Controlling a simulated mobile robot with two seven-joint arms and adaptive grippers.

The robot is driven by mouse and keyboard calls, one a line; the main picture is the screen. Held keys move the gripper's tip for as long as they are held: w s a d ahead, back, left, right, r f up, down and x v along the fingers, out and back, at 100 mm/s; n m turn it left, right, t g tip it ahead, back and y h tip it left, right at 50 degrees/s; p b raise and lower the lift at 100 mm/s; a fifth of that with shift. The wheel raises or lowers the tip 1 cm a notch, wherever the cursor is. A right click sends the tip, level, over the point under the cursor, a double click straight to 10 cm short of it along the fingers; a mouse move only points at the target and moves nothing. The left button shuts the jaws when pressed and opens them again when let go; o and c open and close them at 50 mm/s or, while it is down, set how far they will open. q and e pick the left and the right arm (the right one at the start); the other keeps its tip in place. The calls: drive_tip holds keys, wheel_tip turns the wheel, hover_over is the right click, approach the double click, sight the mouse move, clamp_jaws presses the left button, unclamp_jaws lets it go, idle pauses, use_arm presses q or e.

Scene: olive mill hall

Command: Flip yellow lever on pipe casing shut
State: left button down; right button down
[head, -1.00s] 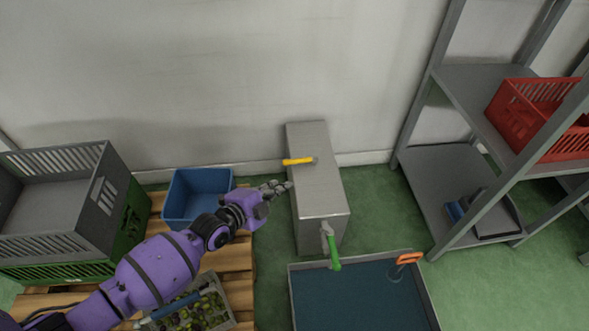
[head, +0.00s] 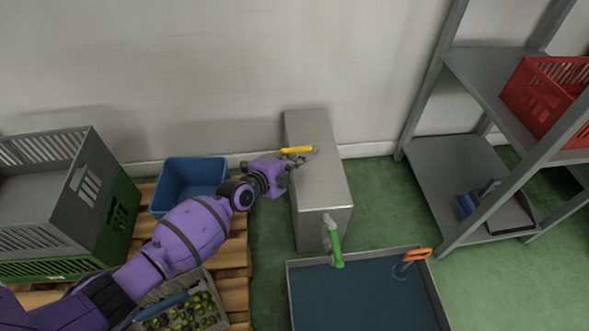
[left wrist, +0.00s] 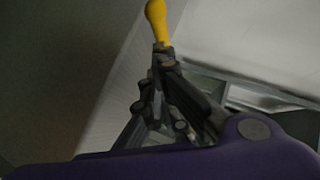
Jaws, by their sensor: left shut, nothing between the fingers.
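The yellow lever (head: 296,150) lies across the top of the grey metal pipe casing (head: 322,190), its grip pointing left in the head view. In the left wrist view the lever's yellow grip (left wrist: 157,22) shows just beyond the fingertips. My left gripper (head: 314,155) is shut and empty, over the casing top at the near side of the lever. Its fingers also show in the left wrist view (left wrist: 160,62), close to the lever; I cannot tell whether they touch it. My right gripper is not in view.
A green-handled tap (head: 335,245) sticks out from the casing's front, above a blue-floored tray (head: 288,300) with an orange-handled tool (head: 417,255). A blue bin (head: 188,184), stacked crates (head: 95,190) and an olive crate stand left. Grey shelving (head: 470,165) with a red crate (head: 545,100) stands right.

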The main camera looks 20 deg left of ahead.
use_arm(q)
drive_tip(key=shift+w+a+f, duration=0.15)
drive_tip(key=shift+w, duration=0.3)
